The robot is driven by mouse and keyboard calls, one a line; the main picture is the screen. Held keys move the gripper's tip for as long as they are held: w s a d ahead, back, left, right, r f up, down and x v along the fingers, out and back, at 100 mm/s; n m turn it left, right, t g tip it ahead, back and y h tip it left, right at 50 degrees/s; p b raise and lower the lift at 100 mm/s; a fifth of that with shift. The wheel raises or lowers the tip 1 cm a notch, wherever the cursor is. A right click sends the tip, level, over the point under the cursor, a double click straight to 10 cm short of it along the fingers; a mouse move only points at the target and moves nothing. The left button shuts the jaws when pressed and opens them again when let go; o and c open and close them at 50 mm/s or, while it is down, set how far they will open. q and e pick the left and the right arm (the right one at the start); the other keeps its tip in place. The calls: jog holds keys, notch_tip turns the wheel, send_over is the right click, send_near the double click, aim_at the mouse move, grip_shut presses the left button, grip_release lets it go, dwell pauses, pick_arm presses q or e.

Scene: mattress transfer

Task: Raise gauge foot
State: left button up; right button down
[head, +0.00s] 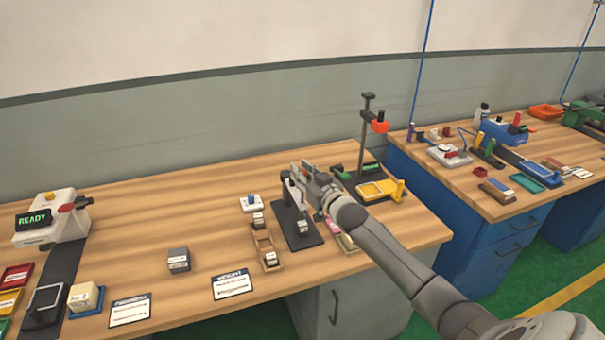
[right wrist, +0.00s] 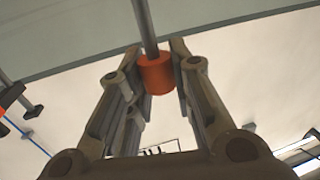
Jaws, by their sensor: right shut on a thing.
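The height gauge has a dark base plate (head: 298,238) on the wooden table, in the head view. A small grey block with a white label (head: 303,227) is at its base. My right gripper (head: 297,174) is at the upper part of the gauge and hides much of it. In the right wrist view, my right gripper (right wrist: 156,70) is shut on an orange-red knob (right wrist: 157,75) at the end of a grey rod (right wrist: 146,25). The gauge foot and its gap to the block are too small to tell. My left gripper is not in view.
A wooden tray (head: 263,241) with small blocks lies left of the gauge. A tall stand (head: 364,135) with an orange part and a yellow tray (head: 376,190) are behind right. A grey block (head: 179,260) and labelled cards (head: 234,284) lie in front left.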

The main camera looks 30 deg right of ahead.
jog(key=shift+r, duration=0.35)
jog(key=c, duration=1.3)
grip_release()
jog(key=shift+o, duration=0.2)
jog(key=shift+f, duration=0.15)
jog(key=shift+s, duration=0.55)
jog(key=s, duration=1.1)
jog(key=shift+a, duration=0.25)
